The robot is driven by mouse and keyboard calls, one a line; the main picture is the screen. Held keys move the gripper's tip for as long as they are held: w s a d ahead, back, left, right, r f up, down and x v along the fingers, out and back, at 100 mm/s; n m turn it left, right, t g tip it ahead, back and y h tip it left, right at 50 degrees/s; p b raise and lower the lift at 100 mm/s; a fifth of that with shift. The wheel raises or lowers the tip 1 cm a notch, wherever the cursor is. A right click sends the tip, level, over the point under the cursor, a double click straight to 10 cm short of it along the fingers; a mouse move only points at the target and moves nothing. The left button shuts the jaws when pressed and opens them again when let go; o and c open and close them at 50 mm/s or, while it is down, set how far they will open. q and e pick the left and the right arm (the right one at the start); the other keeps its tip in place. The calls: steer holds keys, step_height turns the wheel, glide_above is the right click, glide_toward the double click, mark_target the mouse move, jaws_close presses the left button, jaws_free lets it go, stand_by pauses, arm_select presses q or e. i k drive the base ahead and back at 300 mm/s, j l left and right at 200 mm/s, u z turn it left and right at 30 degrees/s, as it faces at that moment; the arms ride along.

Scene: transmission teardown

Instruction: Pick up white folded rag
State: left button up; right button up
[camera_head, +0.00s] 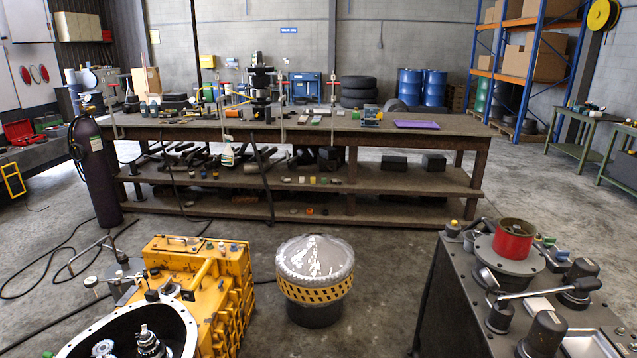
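I cannot pick out a white folded rag with certainty. A small pale flat item (317,120) lies on the long workbench (400,129), too small to identify. A pale grey-white flat shape (535,306) lies on the dark metal table (462,300) at the right, partly hidden by a lever and dark cylindrical parts. Neither of my grippers shows in the head view.
A yellow transmission housing (225,290) stands front left. A domed, wrapped drum with a yellow band (315,277) stands front centre. A dark gas cylinder (97,175) stands at the workbench's left end. Hoses cross the floor at left. The floor right of centre is clear.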

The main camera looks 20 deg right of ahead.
mark_target(535, 305)
steer(key=i+l+z, duration=0.2)
steer(key=i, duration=0.3)
steer(key=i+l+z, duration=0.2)
steer(key=i, duration=0.3)
steer(key=i+z, duration=0.2)
steer(key=i, duration=0.3)
steer(key=i+j+z, duration=0.1)
steer(key=i+z, duration=0.15)
steer(key=i, duration=0.3)
steer(key=i+j+z, duration=0.2)
steer(key=i, duration=0.3)
steer(key=i+j+z, duration=0.2)
steer(key=i, duration=0.3)
steer(key=i+j+z, duration=0.2)
steer(key=i, duration=0.3)
steer(key=z, duration=2.6)
